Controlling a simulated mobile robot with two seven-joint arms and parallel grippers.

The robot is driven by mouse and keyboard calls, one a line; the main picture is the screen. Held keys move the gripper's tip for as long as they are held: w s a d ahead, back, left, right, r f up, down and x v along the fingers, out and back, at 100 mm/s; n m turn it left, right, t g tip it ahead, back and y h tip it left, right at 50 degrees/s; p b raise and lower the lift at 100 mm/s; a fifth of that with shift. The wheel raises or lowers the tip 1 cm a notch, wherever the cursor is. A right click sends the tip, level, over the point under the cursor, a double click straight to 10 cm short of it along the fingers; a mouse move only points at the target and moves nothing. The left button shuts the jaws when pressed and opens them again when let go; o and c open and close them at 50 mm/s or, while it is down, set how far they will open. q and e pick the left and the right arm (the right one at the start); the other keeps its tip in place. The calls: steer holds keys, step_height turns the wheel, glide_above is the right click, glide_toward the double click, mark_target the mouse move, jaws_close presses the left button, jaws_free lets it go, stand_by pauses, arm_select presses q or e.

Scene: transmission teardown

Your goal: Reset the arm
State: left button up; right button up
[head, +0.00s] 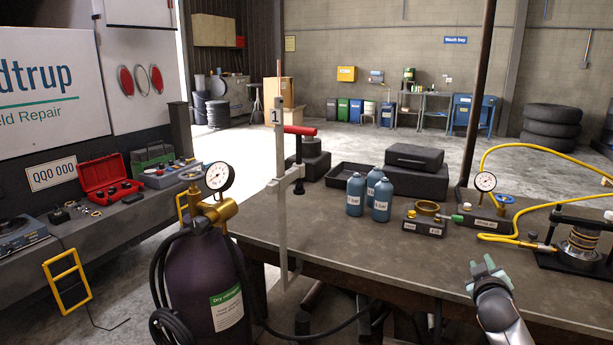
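My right gripper (485,270) shows at the lower right, in front of the workbench's near edge, with its arm coming up from the bottom of the view. I see nothing clearly held in it, and its finger gap is too small to make out. It is apart from the bottles and fixtures on the bench. My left gripper and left arm are not in view.
The workbench (330,225) carries blue bottles (382,200), a small block with a brass ring (425,222), a yellow hose (540,145) and a spring press (582,245). A dark gas cylinder (205,275) and an upright grey post (281,230) stand at the left.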

steer(key=w+a+r+m+t+y, duration=0.1)
steer(key=w+a+r+t+y, duration=0.15)
steer(key=a+y, duration=0.3)
steer(key=s+a+f+g, duration=0.1)
steer(key=s+a+f, duration=0.25)
steer(key=f, duration=0.25)
steer(key=s+a+f+g+y, duration=0.1)
steer(key=s+a+f, duration=0.2)
steer(key=s+f, duration=0.3)
steer(key=s+a+f+g, duration=0.1)
steer(key=s+a+f, duration=0.2)
steer(key=f, duration=0.4)
steer(key=s+a+f+g, duration=0.1)
steer(key=s+a+f, duration=0.2)
steer(key=s, duration=0.6)
steer(key=s+a+f+g+y, duration=0.1)
steer(key=s+a+f+g, duration=0.1)
steer(key=s+f, duration=0.4)
steer(key=s+a+f+g+y, duration=0.1)
steer(key=s+a+f, duration=0.3)
steer(key=s, duration=1)
steer(key=shift+a+f+g, duration=0.35)
steer(key=shift+a, duration=0.2)
